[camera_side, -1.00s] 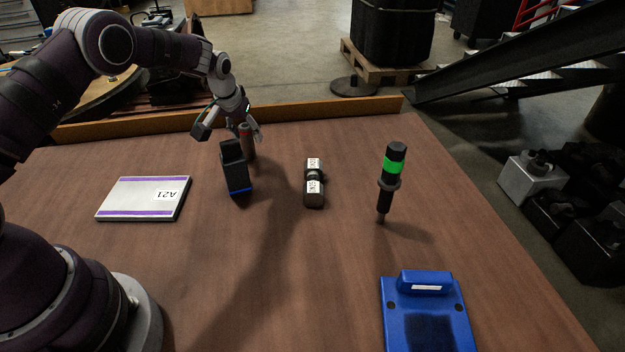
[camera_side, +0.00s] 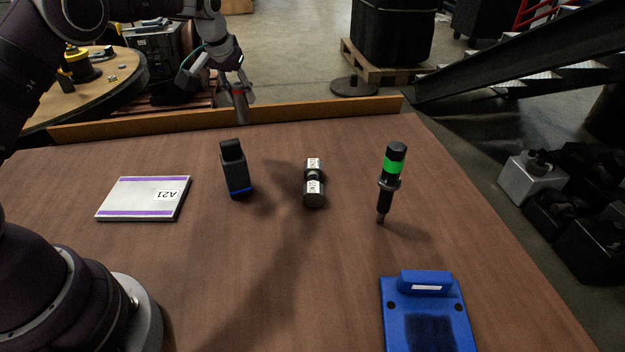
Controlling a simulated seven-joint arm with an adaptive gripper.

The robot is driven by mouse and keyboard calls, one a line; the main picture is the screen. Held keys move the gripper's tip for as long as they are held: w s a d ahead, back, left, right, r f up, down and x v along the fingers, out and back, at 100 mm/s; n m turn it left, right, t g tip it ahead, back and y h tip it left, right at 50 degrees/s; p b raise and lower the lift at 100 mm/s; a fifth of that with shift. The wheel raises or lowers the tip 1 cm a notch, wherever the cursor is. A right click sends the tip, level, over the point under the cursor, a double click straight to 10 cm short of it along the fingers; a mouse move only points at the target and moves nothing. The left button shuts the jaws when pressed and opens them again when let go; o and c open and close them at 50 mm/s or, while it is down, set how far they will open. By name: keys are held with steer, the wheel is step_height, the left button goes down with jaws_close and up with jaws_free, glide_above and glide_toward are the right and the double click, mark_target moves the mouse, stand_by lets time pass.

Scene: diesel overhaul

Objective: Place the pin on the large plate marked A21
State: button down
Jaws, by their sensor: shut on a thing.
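My gripper (camera_side: 237,90) is at the upper left, raised above the table near its back edge. It is shut on the pin (camera_side: 241,105), a grey-brown cylinder with a reddish top that hangs roughly upright below the fingers. The large plate marked A21 (camera_side: 125,199) lies flat on the left of the table. It is white with purple stripes along two edges and a label at its right side. The plate's top is bare. The pin is to the right of the plate, behind it and well above it.
A black block with a blue band (camera_side: 236,170) stands right of the plate. A dark cylindrical part with white labels (camera_side: 313,183) lies mid-table. A black and green tool (camera_side: 391,180) stands to its right. A blue holder (camera_side: 428,318) is at front right. A wooden rail (camera_side: 300,113) edges the back.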

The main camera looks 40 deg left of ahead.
steer(key=s+a+n+g+y, duration=0.2)
steer(key=s+a+n, duration=0.3)
steer(key=s+n, duration=0.4)
steer(key=n+g, duration=0.5)
steer(key=n, duration=0.5)
glide_above(144, 195)
step_height(144, 195, down, 7)
steer(key=shift+f, duration=0.2)
steer(key=shift+t, duration=0.3)
steer(key=shift+f, duration=0.15)
steer(key=c, duration=0.8)
jaws_free()
